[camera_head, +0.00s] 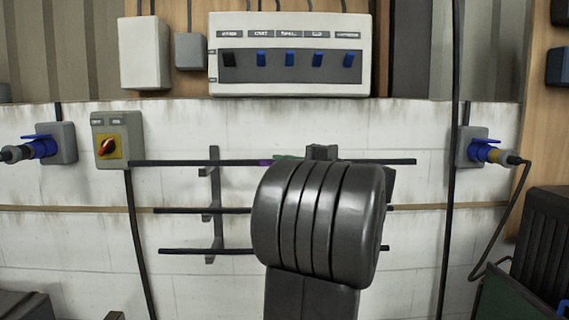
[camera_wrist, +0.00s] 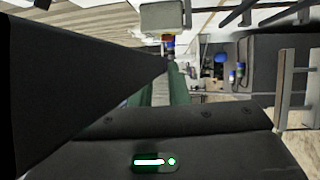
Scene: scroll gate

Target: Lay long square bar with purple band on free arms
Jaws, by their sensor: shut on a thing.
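A long dark square bar (camera_head: 350,162) with a purple band (camera_head: 265,162) runs level across the head view, in front of the wall rack (camera_head: 215,190). My gripper (camera_head: 287,157) is shut on this bar near its middle, just right of the band. The green fingers (camera_wrist: 165,92) show in the wrist view, where the bar is not clear. The bar crosses the rack's left upright near its top arm; I cannot tell whether it touches that arm. The rack's right side is mostly hidden.
Two dark bars, a middle one (camera_head: 180,211) and a lower one (camera_head: 185,251), lie across the rack below. A red-knob switch box (camera_head: 106,146) is by the held bar's left end. Blue plugs are at left (camera_head: 42,148) and right (camera_head: 484,151). A switch panel (camera_head: 290,82) is above.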

